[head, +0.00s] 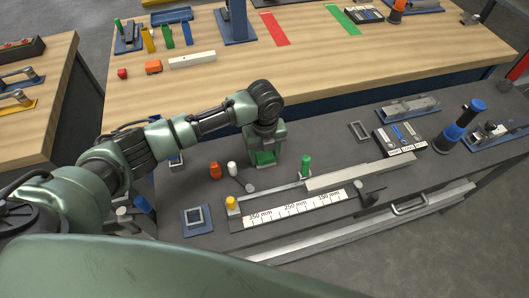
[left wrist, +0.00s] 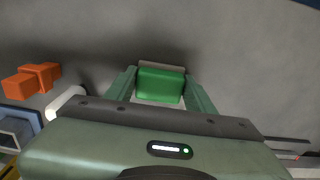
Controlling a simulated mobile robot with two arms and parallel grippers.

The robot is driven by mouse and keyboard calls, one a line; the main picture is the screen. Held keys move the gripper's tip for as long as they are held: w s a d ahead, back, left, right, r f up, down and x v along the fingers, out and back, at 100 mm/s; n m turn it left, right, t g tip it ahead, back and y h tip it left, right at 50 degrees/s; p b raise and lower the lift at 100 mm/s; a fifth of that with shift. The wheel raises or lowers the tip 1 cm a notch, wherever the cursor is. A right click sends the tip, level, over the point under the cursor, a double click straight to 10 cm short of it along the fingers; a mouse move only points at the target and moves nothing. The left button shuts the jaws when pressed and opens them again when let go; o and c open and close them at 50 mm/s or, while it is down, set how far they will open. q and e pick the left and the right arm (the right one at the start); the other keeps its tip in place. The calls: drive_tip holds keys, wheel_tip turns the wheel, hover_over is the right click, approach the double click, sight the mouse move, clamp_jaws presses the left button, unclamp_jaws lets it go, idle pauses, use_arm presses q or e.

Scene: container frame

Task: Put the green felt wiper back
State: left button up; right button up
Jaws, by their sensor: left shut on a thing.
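My left gripper (head: 264,160) points down over the dark grey bench, left of its middle. It is shut on the green felt wiper (head: 264,157), whose green block shows between the fingers. In the left wrist view the wiper (left wrist: 160,85) sits between the two green fingers, with a pale edge along its far side. I cannot tell whether the wiper touches the bench. My right gripper is not in view.
An orange piece (head: 214,170) and a white peg (head: 232,168) stand left of the gripper. A long scale (head: 297,208) with yellow and green knobs lies in front. A blue-framed square (head: 197,217) is at front left. A wooden table (head: 350,70) stands behind.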

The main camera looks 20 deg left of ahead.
sight(265, 154)
use_arm(q)
drive_tip(key=shift+f, duration=0.15)
drive_tip(key=o, duration=1.1)
drive_tip(key=shift+o, duration=0.6)
drive_tip(key=shift+r, duration=0.3)
wheel_tip(265, 154, up, 12)
drive_tip(key=b, duration=0.2)
drive_tip(key=shift+f, duration=0.1)
